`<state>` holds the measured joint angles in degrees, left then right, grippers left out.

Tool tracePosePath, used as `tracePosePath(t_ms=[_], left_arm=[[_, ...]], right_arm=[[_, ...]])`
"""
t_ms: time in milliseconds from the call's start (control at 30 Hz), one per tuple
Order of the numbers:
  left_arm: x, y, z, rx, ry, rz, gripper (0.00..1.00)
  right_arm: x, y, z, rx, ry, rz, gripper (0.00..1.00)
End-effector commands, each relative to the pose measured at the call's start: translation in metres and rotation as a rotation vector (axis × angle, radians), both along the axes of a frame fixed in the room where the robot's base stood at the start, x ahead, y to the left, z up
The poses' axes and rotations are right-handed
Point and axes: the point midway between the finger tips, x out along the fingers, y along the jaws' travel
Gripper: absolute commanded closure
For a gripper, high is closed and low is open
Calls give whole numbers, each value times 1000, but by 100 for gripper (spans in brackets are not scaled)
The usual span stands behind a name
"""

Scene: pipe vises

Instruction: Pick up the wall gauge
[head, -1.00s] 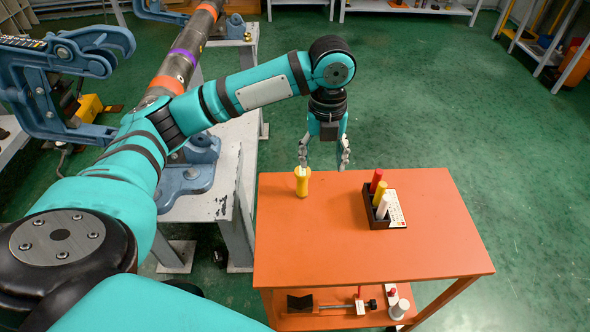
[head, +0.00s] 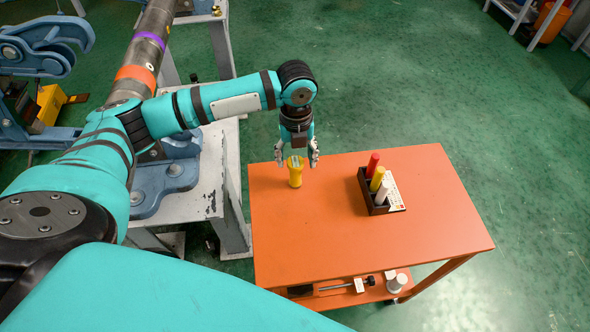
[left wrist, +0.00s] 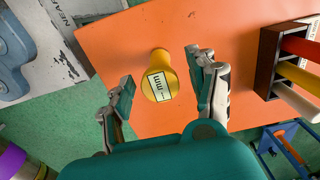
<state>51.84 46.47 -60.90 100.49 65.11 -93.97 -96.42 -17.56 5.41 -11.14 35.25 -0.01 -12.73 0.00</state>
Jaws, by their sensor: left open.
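The wall gauge (head: 295,177) is yellow, waisted, and stands upright on the orange cart near its far left edge. In the left wrist view the gauge (left wrist: 160,79) shows its round top with a white label reading "mm". My left gripper (head: 297,159) is open and points down at the gauge. In the left wrist view the gripper (left wrist: 160,72) has one finger on each side of the gauge, with gaps between. I cannot tell how far the fingertips are above the cart top. My right gripper is out of view.
A dark holder (head: 376,208) with red, yellow and white cylinders stands right of the gauge on the orange cart top (head: 330,240). The cart's front is clear. A grey steel stand (head: 205,195) with blue vises and a pipe (head: 140,65) is at the left.

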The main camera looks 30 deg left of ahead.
Motion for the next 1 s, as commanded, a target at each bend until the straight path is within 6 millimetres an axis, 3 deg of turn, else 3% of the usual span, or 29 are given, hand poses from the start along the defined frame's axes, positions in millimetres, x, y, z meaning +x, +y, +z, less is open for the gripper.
tracePosePath(t_ms=[300,533,833,1000], left_arm=[[-5,-1,-26,1,3,-1,41],[-8,-2,-58,-1,1,-1,41],[-8,-2,-63,1,-1,-2,41],[-8,-2,-63,1,-1,-2,63]], right_arm=[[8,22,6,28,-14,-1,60],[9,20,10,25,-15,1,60],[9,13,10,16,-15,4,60],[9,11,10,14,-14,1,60]])
